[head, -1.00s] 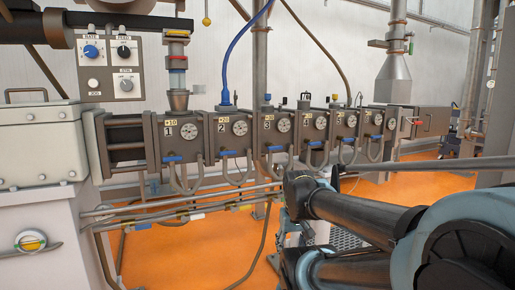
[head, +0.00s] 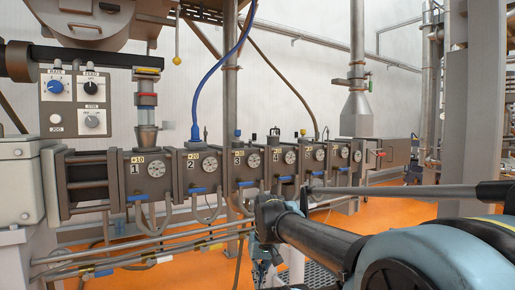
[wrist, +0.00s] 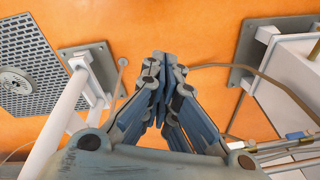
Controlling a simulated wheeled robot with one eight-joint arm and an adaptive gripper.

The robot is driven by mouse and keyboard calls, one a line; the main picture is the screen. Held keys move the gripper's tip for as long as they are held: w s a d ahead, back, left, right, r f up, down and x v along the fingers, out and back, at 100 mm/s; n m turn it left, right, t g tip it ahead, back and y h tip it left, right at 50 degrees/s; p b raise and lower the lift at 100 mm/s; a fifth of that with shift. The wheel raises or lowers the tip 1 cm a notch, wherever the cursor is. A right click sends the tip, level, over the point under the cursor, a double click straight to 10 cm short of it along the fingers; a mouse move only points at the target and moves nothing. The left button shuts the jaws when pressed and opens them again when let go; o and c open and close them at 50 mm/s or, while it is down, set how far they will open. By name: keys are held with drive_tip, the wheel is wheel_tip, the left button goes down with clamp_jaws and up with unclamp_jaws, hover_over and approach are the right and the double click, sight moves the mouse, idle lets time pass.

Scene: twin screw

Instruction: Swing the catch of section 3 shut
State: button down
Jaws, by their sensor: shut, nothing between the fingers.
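Section 3 (head: 240,170) is a dark block with a yellow tag and a round gauge, third in the row in the head view. A blue-handled catch (head: 246,184) shows at its lower edge, lying roughly level; its exact swing position is too small to tell. My gripper (wrist: 160,62) is shut and empty in the wrist view, pointing down over the orange floor. In the head view it hangs in front of and below the row, clear of section 3. No catch shows in the wrist view.
Sections 1 (head: 148,172) and 2 (head: 198,168) stand to the left, with more sections to the right. Grey hoses loop beneath the row. Horizontal pipes (head: 120,247) run below at the left. A grating (wrist: 35,82) and pale frame legs (wrist: 65,125) lie near my gripper.

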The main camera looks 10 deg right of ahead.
drive_tip(key=w+d+r+m+t+y, duration=0.15)
drive_tip(key=w+r+m+y, duration=0.45)
drive_tip(key=w+r, duration=1.75)
drive_tip(key=w+d+r+t+y, duration=0.3)
drive_tip(key=w+d+r, duration=0.4)
drive_tip(key=d, duration=0.5)
drive_tip(key=w+d+r+t+y, duration=0.3)
drive_tip(key=w+d+r+y, duration=0.2)
drive_tip(key=w+d+r, duration=0.3)
drive_tip(key=d+r, duration=0.3)
drive_tip(key=shift+d, duration=0.4)
drive_tip(key=shift+a+r, duration=0.1)
drive_tip(key=shift+a, duration=0.05)
drive_tip(key=s+a+x, duration=0.1)
drive_tip(key=s+x, duration=0.1)
drive_tip(key=x, duration=1)
drive_tip(key=shift+a, duration=0.55)
